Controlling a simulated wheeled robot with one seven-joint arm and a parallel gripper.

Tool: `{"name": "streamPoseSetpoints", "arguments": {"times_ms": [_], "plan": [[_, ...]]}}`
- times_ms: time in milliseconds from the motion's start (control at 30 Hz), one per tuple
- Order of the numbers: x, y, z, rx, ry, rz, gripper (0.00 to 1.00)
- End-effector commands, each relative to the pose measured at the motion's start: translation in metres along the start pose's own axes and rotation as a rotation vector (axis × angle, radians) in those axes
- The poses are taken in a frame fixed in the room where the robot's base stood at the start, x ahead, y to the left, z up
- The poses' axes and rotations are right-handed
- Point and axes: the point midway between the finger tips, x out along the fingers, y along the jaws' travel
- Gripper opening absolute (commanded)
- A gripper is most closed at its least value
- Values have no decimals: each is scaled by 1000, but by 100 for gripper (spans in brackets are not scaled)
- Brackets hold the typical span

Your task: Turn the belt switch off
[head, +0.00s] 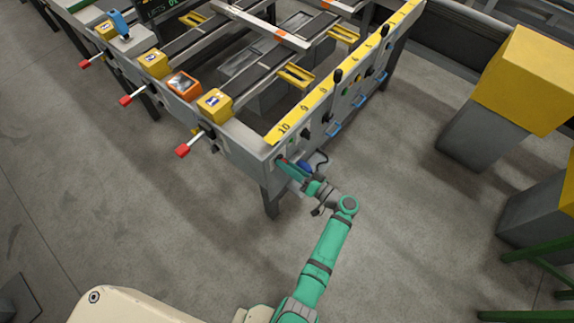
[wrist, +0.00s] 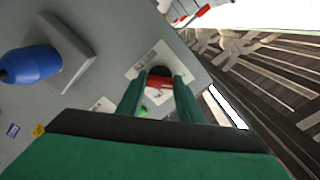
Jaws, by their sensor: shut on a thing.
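The belt switch (wrist: 158,83) shows in the wrist view as a red and black knob on a pale label plate, on the grey panel at the table's corner. My gripper (wrist: 160,76) has its two green fingers on either side of the knob and is shut on it. In the head view my gripper (head: 283,162) reaches the table's near corner, just below the yellow numbered rail. The gripper and arm hide most of the switch there. The knob's exact setting cannot be read.
A blue plug (wrist: 32,64) on a grey box sits left of the switch. A small green light (wrist: 143,109) shows below the knob. Black levers (head: 337,76) and blue handles line the table's right side. Yellow-topped grey blocks (head: 527,80) stand at the right, with clear floor between.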

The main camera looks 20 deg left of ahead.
Motion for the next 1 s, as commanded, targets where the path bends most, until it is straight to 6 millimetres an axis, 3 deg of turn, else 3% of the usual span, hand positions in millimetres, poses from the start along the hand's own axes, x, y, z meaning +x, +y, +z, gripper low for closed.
{"name": "streamPoseSetpoints", "arguments": {"times_ms": [767, 800, 867, 1000], "plan": [[-1, 1, 1, -109, 0, 2, 10], [-1, 1, 1, -109, 0, 2, 35], [-1, 1, 1, -109, 0, 2, 50], [0, 1, 0, -108, 0, 1, 52]]}}
